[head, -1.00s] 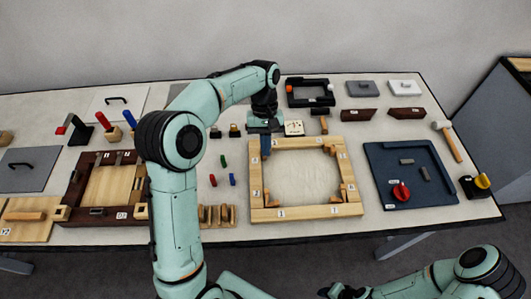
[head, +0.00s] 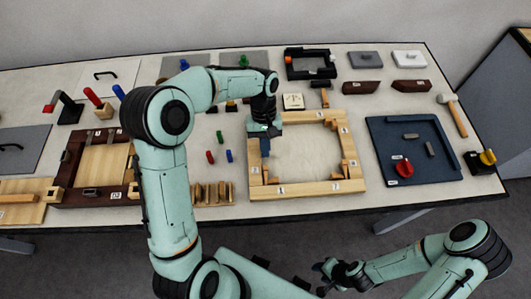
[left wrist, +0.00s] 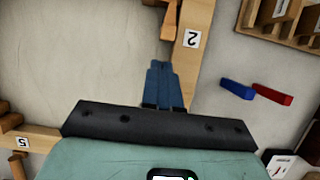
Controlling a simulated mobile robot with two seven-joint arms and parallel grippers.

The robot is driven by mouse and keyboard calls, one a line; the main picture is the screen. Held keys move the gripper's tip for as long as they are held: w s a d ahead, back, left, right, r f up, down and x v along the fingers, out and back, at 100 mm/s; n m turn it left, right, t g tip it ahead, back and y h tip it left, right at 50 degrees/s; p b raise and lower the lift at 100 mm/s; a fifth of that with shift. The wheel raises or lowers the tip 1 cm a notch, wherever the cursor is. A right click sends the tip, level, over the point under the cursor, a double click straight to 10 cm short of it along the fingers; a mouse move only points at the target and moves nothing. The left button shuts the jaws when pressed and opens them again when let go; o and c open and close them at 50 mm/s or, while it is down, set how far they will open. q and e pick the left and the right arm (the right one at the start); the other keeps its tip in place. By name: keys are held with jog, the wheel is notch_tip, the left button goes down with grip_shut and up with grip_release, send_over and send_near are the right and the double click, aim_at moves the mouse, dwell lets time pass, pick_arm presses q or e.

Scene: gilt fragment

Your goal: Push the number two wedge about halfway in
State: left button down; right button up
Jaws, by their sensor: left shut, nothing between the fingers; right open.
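The light wood frame (head: 310,188) lies on the table with small wedges inside its corners. The number two label (left wrist: 191,39) is on its left bar. The number two wedge (left wrist: 170,18) lies along that bar's inner side at the top of the left wrist view, partly cut off. My left gripper (head: 265,152) is shut and empty, low beside the left bar. Its blue fingertips (left wrist: 161,68) point toward the wedge, with a small gap visible. Contact with the bar is unclear. My right gripper (head: 328,272) is open and empty, off the table's front edge.
A dark blue tray (head: 412,150) lies to the right. The frame's middle is clear.

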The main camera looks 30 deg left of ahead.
pick_arm(q)
jog(key=shift+s+d, duration=0.5)
jog(key=shift+s, duration=0.3)
pick_arm(e)
jog(key=shift+f, duration=0.1)
